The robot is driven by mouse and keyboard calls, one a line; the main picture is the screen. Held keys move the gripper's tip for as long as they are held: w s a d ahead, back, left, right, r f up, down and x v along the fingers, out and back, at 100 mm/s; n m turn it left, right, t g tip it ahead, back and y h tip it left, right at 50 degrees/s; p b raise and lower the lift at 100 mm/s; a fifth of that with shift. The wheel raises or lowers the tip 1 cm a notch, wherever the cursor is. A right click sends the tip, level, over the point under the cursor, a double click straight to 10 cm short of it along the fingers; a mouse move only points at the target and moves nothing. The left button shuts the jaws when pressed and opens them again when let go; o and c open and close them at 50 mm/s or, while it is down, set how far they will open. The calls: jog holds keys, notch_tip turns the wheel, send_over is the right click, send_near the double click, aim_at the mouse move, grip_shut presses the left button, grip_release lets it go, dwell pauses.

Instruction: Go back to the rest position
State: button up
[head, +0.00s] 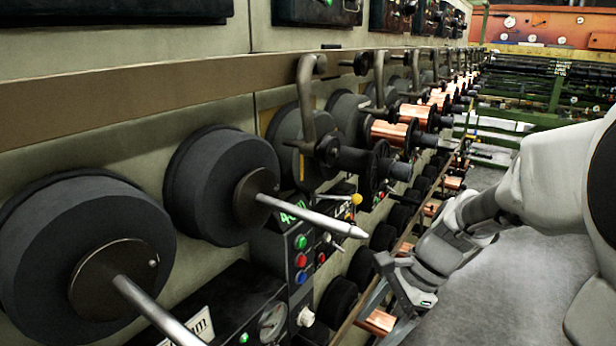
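My arm comes in from the right side of the head view. Its end, my gripper (404,287), hangs low in front of the machine wall, right of the control buttons and above the floor. I cannot make out its fingertips clearly, so whether it is open or shut does not show. No object is visible in it. A bare pointed spindle (312,217) sticks out from a black drum (222,186) to the left of my gripper.
Another bare spindle (155,310) juts out at the lower left. Copper wire spools (390,134) line the machine further along. A button panel (301,262) is at lower middle. A copper spool (379,321) sits low by my gripper. Grey floor (500,290) is open below my arm.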

jog(key=s+d+r+n+t+h+p, duration=0.1)
jog(key=s+r+n+t+h, duration=0.4)
jog(key=s+r+n, duration=0.5)
jog(key=d+r+n+t, duration=0.1)
jog(key=n, duration=0.5)
jog(key=shift+s+r, duration=0.2)
jog(key=shift+r, duration=0.05)
jog(key=shift+s+a, duration=0.1)
